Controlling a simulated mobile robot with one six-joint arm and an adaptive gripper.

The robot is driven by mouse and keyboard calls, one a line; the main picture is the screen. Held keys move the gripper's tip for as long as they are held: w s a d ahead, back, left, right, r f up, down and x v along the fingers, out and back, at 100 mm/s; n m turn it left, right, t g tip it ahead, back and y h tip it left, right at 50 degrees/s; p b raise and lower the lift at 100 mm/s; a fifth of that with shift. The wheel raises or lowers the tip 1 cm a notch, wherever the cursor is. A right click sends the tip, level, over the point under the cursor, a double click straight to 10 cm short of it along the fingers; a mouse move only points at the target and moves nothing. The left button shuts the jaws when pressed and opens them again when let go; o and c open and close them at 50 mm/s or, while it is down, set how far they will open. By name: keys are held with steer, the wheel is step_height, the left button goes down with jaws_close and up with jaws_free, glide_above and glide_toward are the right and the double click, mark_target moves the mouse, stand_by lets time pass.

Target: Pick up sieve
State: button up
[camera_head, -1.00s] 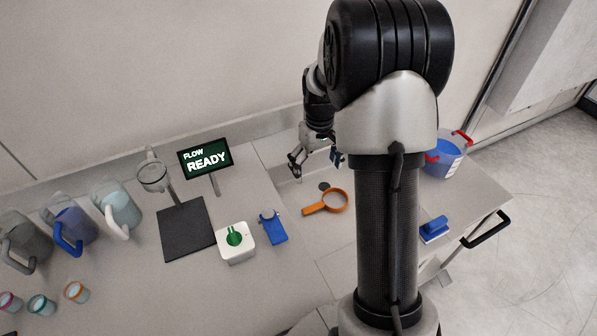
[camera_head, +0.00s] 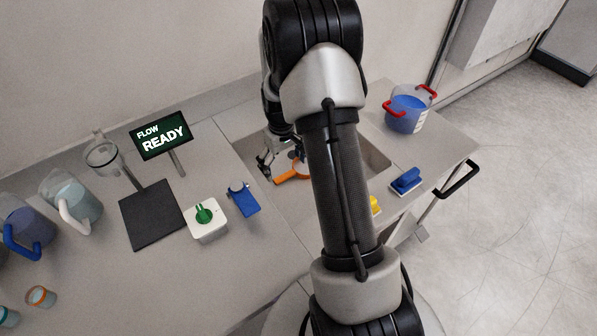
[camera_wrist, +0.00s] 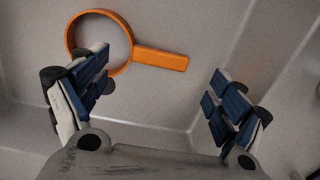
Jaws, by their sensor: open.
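The orange sieve, a round ring with a flat straight handle, lies in the sink basin; its handle (camera_head: 285,179) shows in the head view, while my arm hides part of the ring. In the wrist view the whole sieve (camera_wrist: 162,59) lies beyond the fingers, ring at upper left and handle pointing right. My gripper (camera_wrist: 158,88) is open and empty, with blue-padded fingers wide apart. The left finger overlaps the ring's lower edge in the picture, and the handle lies between the two finger directions. In the head view my gripper (camera_head: 281,160) is right by the sieve; contact cannot be told.
The sink walls (camera_wrist: 245,50) rise around the sieve. Left of the sink are a blue holder (camera_head: 243,200), a white box with green knob (camera_head: 206,222), a dark plate (camera_head: 152,214) and jugs. A blue brush (camera_head: 406,181) and blue bucket (camera_head: 407,115) stand right.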

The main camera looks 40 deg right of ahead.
mark_target(285, 175)
step_height(285, 175, down, 4)
steer(key=shift+f+b, duration=0.25)
steer(key=shift+b, duration=0.6)
steer(key=shift+r, duration=0.1)
steer(key=c, duration=1.2)
